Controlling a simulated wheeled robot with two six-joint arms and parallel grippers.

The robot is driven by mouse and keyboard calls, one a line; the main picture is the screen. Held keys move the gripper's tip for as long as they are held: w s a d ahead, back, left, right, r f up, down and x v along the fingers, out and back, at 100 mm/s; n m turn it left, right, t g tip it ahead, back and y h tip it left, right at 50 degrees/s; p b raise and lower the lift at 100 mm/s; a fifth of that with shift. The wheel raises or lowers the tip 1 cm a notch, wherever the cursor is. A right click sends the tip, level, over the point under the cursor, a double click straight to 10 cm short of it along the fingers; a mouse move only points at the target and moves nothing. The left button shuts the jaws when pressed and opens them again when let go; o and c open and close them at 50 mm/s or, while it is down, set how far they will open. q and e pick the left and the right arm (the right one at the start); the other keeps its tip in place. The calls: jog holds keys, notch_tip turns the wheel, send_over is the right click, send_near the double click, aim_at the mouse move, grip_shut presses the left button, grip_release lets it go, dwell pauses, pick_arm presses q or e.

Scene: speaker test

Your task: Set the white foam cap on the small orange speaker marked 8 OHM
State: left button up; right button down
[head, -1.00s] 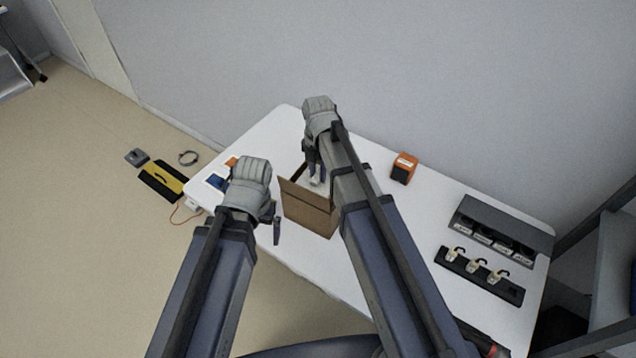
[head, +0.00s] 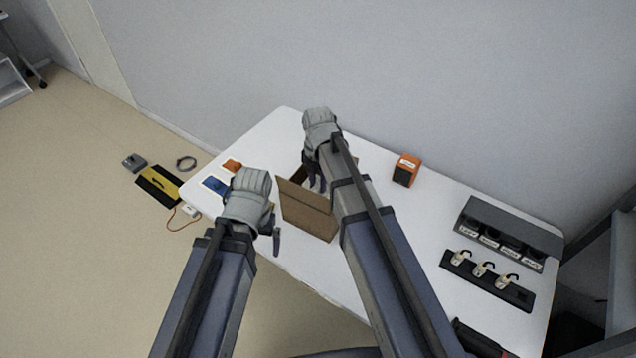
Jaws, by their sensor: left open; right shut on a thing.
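The small orange speaker (head: 407,169) stands on the white table near the wall, right of my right arm; its marking is too small to read. My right gripper (head: 316,184) points down into the open cardboard box (head: 307,209). It is shut on a small white thing, apparently the foam cap, mostly hidden by the fingers and box. My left gripper (head: 276,232) is open and empty, at the left front of the box near the table's front edge.
A grey holder (head: 510,230) with labelled slots and a black rack (head: 487,281) with several white pieces stand at the right. A blue item (head: 215,186) and a flat orange item (head: 232,165) lie at the left. The table around the speaker is clear.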

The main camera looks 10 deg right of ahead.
aim_at(317, 187)
jog(key=c, duration=0.7)
grip_release()
jog(key=shift+f, duration=0.1)
notch_tip(317, 187, up, 13)
jog(key=p, duration=1.3)
jog(key=shift+s, duration=0.1)
jog(key=s+a+m, duration=0.3)
jog(key=s+m, duration=0.5)
jog(key=m, duration=0.4)
jog(key=s+a+m+h, duration=0.1)
jog(key=s+a+m, duration=0.2)
jog(key=s+m, duration=0.5)
jog(key=shift+s+r+m, duration=0.2)
jog(key=shift+s+m, duration=0.1)
jog(key=shift+m, duration=1.7)
